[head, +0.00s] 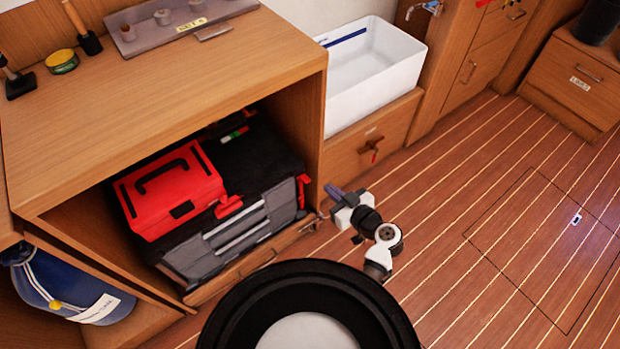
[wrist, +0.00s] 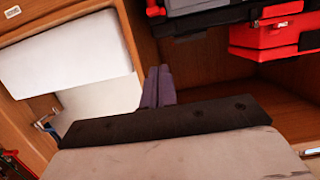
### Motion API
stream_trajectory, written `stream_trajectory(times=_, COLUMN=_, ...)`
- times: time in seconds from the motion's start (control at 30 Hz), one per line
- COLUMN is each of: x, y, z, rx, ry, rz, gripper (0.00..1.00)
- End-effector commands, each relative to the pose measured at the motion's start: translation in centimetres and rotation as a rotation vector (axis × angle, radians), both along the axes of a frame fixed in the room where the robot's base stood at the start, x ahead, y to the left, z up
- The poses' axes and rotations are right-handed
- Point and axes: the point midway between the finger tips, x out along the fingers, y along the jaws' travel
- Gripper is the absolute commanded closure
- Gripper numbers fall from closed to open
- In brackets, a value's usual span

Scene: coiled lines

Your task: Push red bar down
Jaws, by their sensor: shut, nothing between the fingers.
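A small upright red bar (head: 302,190) sits at the right end of the dark grey toolbox (head: 235,240), inside the open cabinet bay. A red piece (wrist: 155,9) also shows at the toolbox's end in the wrist view, above my fingertips. Another red latch (head: 229,206) is on the toolbox front; I cannot tell for certain which one the task names. My gripper (head: 333,191) is just right of the upright red bar, near the cabinet's right wall, apparently apart from it. In the wrist view its purple-grey fingers (wrist: 158,80) are together and empty.
A red case (head: 170,188) lies on the toolbox. The cabinet's right wall (head: 310,130) stands beside my gripper. A white bin (head: 370,75) sits on a low drawer unit with a dark red handle (head: 371,149).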

Motion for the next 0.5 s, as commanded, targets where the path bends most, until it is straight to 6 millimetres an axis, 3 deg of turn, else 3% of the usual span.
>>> stream_trajectory(times=0.27, x=1.4, y=1.1, z=-0.3, rx=0.001, ry=0.000, rz=0.003, gripper=1.00)
stream_trajectory(times=0.5, x=5.3, y=3.9, z=-1.4, rx=0.002, ry=0.001, rz=0.005, gripper=1.00)
